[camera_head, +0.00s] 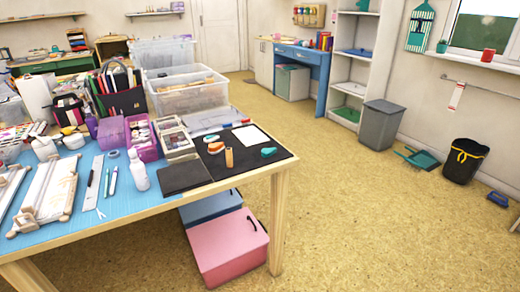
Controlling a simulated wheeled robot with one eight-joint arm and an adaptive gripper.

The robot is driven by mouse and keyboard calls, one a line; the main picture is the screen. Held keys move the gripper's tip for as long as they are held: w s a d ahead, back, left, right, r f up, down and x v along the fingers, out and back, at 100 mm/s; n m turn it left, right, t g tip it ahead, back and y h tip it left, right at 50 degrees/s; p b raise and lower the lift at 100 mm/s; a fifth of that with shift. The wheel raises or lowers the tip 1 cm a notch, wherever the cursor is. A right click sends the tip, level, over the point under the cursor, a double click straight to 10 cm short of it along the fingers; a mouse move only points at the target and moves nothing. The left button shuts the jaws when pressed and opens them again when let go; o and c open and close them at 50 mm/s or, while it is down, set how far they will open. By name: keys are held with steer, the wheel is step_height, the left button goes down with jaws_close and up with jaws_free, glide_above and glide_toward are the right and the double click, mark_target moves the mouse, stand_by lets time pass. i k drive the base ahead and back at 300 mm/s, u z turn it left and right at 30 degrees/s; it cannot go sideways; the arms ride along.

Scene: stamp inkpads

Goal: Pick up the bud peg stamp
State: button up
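A small tan wooden peg (229,158) stands upright on the black mat (250,164) at the right end of the table. It looks like the peg stamp; any bud design on it is too small to see. An orange-topped pad (216,147) lies to its left and behind. A teal pad with an orange edge (268,152) lies to its right. A white sheet (250,136) lies at the mat's back. My gripper is not in view.
Left of the mat are a dark flat pad (185,177), a compartment tray (175,140), a purple bin (142,138) and a white bottle (138,172). Clear plastic bins (187,97) stand behind. Pink and blue boxes (228,246) sit under the table edge.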

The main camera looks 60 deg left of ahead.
mark_target(229, 151)
steer(key=u, duration=0.05)
steer(key=i, duration=0.75)
steer(key=u, duration=3.6)
steer(key=i, duration=1)
steer(key=z, duration=0.1)
steer(key=k, duration=0.5)
steer(key=z, duration=0.05)
